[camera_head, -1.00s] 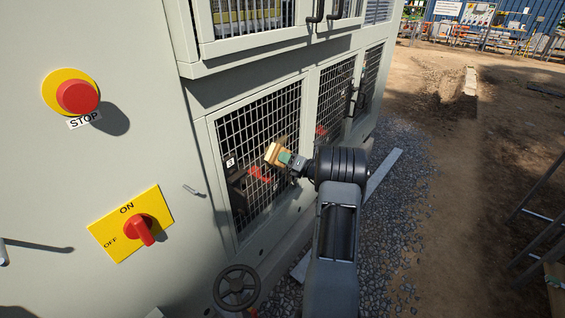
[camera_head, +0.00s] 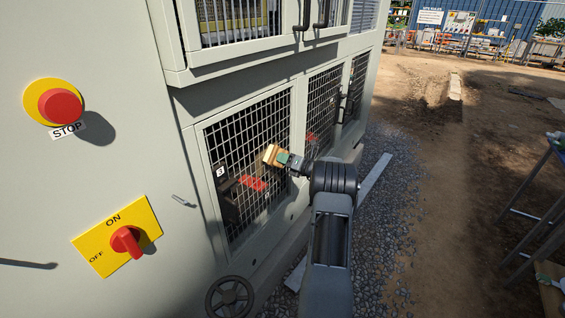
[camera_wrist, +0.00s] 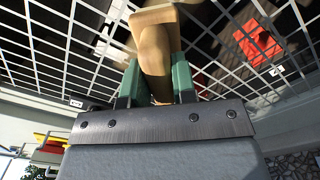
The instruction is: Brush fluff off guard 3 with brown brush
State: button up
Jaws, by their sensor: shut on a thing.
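Guard 3 (camera_head: 246,190) is a wire mesh panel in the chiller's side, with a small "3" label (camera_head: 220,171) at its left edge. My gripper (camera_head: 283,160) is in front of its right part. In the wrist view my gripper (camera_wrist: 155,85) has green fingers shut on the handle of the brown brush (camera_wrist: 155,50). The brush head (camera_head: 271,155) is close to the mesh; I cannot tell if it touches. The mesh fills the upper wrist view (camera_wrist: 60,40). No fluff can be made out clearly on the guard.
Behind the mesh is a red part (camera_head: 252,183). More mesh guards (camera_head: 323,110) continue to the right. A red stop button (camera_head: 60,106), a yellow ON/OFF switch (camera_head: 118,236) and a handwheel (camera_head: 229,297) are nearby. Gravel (camera_head: 385,215) lies right of my arm.

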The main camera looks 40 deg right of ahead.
jog(key=shift+w+d, duration=0.35)
jog(key=shift+d, duration=0.35)
jog(key=shift+w+d, duration=0.3)
jog(key=shift+d, duration=0.4)
jog(key=shift+c, duration=0.3)
jog(key=shift+w+d+b, duration=0.25)
jog(key=shift+d+b, duration=0.05)
jog(key=shift+d, duration=0.6)
jog(key=shift+w+d+b, duration=0.25)
jog(key=shift+d, duration=0.65)
jog(key=shift+s+a+p, duration=0.3)
jog(key=shift+s+a, duration=0.15)
jog(key=shift+a, duration=0.9)
jog(key=shift+s+a+p, duration=0.35)
jog(key=shift+s+a, duration=0.1)
jog(key=shift+a, duration=0.95)
jog(key=shift+s+a+p, duration=0.3)
jog(key=shift+s+a, duration=0.15)
jog(key=shift+a, duration=0.9)
jog(key=shift+s+a+f, duration=1.1)
jog(key=shift+a+f, duration=0.05)
jog(key=shift+a, duration=1.9)
jog(key=w+d+b, duration=0.3)
jog(key=d, duration=0.8)
jog(key=shift+w, duration=0.3)
